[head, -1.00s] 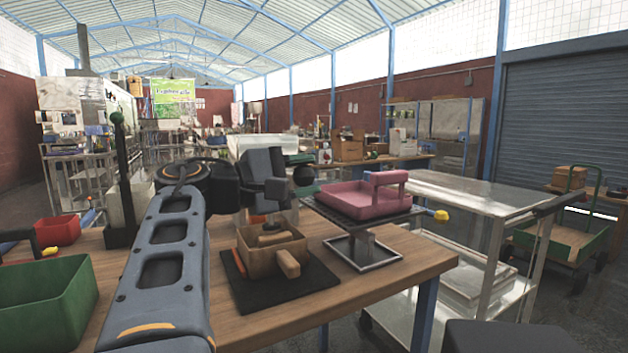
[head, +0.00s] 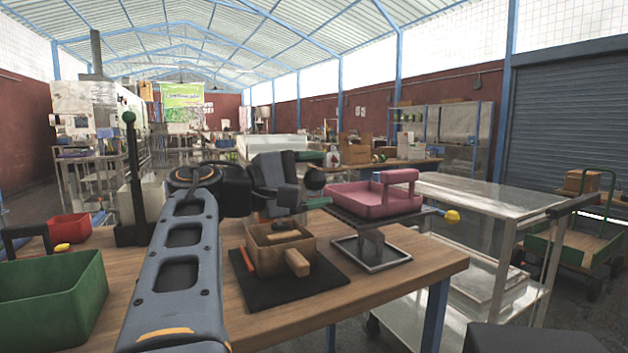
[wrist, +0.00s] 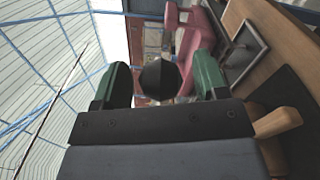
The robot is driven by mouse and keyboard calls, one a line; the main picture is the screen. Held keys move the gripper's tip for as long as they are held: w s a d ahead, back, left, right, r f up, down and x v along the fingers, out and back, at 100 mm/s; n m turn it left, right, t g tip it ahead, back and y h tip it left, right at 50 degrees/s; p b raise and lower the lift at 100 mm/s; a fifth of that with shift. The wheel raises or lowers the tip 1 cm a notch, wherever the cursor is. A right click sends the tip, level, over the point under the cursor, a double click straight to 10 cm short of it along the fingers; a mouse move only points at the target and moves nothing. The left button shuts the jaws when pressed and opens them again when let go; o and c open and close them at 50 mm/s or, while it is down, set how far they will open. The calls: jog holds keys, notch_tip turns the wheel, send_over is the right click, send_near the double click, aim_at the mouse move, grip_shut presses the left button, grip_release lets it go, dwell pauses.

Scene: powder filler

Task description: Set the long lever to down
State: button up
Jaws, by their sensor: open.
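In the wrist view the black ball (wrist: 158,80) sits between the two fingertips (wrist: 158,82), apart from both in the picture. I cannot tell its depth.
The pink tray (head: 350,203) on its stand, with a yellow knob (head: 452,216), is right of my gripper. A wooden box (head: 262,262) on a black mat sits below. Green (head: 50,312) and red (head: 60,229) bins are at left. A metal cart (head: 470,198) stands right.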

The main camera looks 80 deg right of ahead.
jog(key=p+v, duration=0.2)
jog(key=v, duration=1.1)
jog(key=shift+w+a, duration=0.25)
jog(key=shift+w, duration=0.05)
jog(key=shift+f, duration=0.15)
